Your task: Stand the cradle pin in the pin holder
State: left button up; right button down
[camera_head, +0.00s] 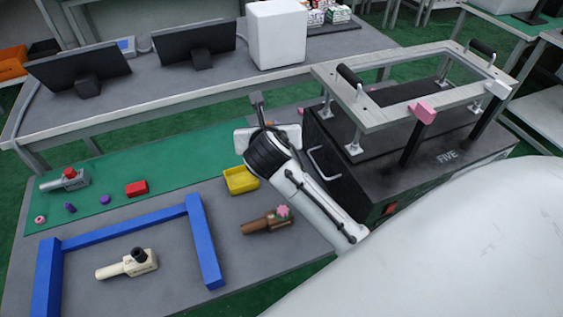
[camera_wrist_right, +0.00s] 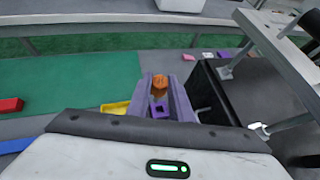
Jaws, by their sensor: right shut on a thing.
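In the right wrist view, my right gripper (camera_wrist_right: 162,88) is shut on a small orange-brown piece (camera_wrist_right: 160,80), which I take to be the cradle pin. In the head view my right gripper (camera_head: 257,99) is above the back edge of the table, left of the black box. My left gripper is not in view.
A yellow tray (camera_head: 240,180), brown lever fixture (camera_head: 258,224), blue frame (camera_head: 208,250) and cream lever fixture (camera_head: 115,269) lie on the table. Green mat left of the gripper is mostly clear.

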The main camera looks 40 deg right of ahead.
jog(key=shift+m+g, duration=0.4)
jog(key=shift+m, duration=0.2)
jog(key=d+f, duration=0.1)
jog(key=f, duration=0.2)
jog(key=w+d+f+b, duration=0.1)
jog(key=d+f, duration=0.1)
jog(key=f, duration=0.2)
jog(key=d+f, duration=0.1)
jog(key=f, duration=0.3)
jog(key=shift+w+d, duration=0.25)
jog(key=shift+w, duration=0.15)
notch_tip(320, 180, down, 4)
jog(key=shift+r+b, duration=0.15)
jog(key=shift+b, duration=0.55)
jog(key=shift+f, duration=0.3)
jog(key=shift+r, duration=0.1)
jog(key=c, duration=1.6)
grip_release()
